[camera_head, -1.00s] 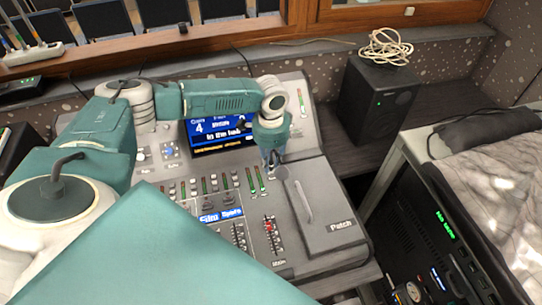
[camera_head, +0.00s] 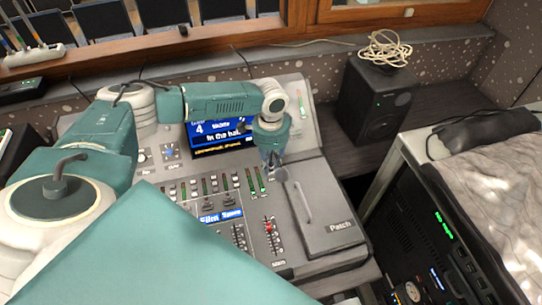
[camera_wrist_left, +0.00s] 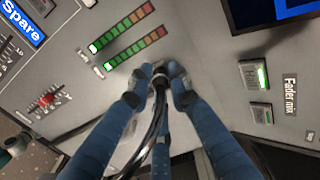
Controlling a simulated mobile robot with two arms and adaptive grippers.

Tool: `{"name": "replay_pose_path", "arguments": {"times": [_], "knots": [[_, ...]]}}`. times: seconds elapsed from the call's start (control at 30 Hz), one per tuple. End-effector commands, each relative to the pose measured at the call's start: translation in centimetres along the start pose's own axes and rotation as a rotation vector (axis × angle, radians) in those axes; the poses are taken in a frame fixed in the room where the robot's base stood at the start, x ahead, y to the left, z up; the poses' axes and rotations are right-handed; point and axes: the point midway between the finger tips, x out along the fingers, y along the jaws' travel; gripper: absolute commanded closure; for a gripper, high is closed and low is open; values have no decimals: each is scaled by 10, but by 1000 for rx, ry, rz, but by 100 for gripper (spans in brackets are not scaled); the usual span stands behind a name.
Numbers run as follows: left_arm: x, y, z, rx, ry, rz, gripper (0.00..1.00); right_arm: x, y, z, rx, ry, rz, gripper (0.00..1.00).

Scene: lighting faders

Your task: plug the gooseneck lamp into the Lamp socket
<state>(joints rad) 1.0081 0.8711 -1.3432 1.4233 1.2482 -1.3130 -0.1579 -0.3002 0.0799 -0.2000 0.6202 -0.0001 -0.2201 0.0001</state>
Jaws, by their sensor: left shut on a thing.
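My left gripper (camera_head: 272,162) hangs low over the upper right part of the lighting desk, right of the blue display. In the left wrist view its blue fingers (camera_wrist_left: 162,84) are closed around the dark end of a thin black curved stem, which looks like the gooseneck lamp (camera_wrist_left: 153,130). The stem runs from the fingertips toward the bottom of that view. The fingertips are close over the grey panel beside the level meters; I cannot tell whether the stem touches it. I can make out neither the Lamp socket nor its label. My right gripper is not in view.
The lighting desk (camera_head: 290,240) has faders, a display (camera_head: 222,134) and a raised Patch cover (camera_head: 322,208) close to the gripper's right. A black speaker (camera_head: 375,98) with a coiled cable (camera_head: 386,48) on top stands behind right. A rack (camera_head: 430,230) stands at right.

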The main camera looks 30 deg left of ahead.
Motion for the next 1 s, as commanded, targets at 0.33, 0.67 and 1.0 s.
{"name": "replay_pose_path", "arguments": {"times": [0.33,0.67,1.0], "knots": [[1,0,0,0,0,1,100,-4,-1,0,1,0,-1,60],[4,0,0,0,0,0,100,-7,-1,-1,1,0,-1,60],[6,1,1,1,-2,2,100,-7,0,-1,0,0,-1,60]]}}
